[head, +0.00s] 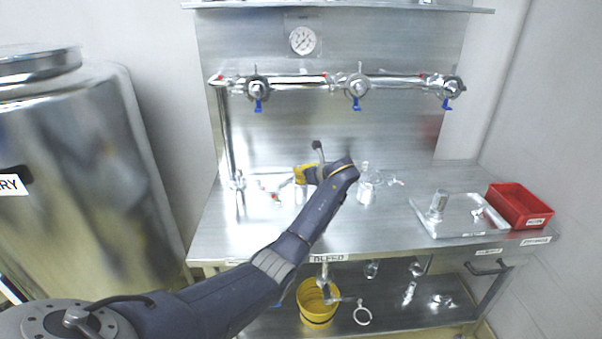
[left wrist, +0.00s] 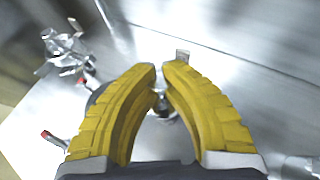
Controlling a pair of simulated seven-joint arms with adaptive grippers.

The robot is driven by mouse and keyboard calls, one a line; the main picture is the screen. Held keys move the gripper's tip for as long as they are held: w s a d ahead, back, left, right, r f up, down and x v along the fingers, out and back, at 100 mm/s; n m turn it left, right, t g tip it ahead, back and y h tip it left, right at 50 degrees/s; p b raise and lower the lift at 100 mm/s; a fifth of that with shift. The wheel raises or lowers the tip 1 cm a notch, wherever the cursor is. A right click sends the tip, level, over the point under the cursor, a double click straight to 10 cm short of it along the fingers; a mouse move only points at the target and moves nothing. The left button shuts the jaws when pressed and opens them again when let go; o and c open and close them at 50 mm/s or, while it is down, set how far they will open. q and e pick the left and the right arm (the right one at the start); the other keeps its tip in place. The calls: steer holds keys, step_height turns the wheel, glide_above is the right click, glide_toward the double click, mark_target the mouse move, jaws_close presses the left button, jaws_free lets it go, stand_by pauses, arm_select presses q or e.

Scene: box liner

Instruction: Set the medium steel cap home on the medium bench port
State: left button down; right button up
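My left gripper (head: 304,174) is over the middle of the steel bench, its yellow fingers partly hidden by my wrist. In the left wrist view the fingertips (left wrist: 163,68) are close together with a narrow gap. A small steel piece (left wrist: 162,106) shows between the fingers; I cannot tell whether they grip it or it lies beyond them. A steel fitting (head: 368,186) stands on the bench to the right of the gripper, and another (head: 238,184) to its left. I cannot tell which is the medium port, or pick out the medium cap. My right gripper is not in view.
A steel tray (head: 460,228) with a steel cylinder (head: 438,203) lies on the right of the bench, beside a red bin (head: 521,205). A pipe with blue-handled valves (head: 357,88) runs along the back. A yellow bucket (head: 318,305) stands on the lower shelf. The front left bench top is clear.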

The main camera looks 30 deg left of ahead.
arm_select(q)
steer(key=shift+f, duration=0.2)
steer(key=c, duration=1.5)
jaws_free()
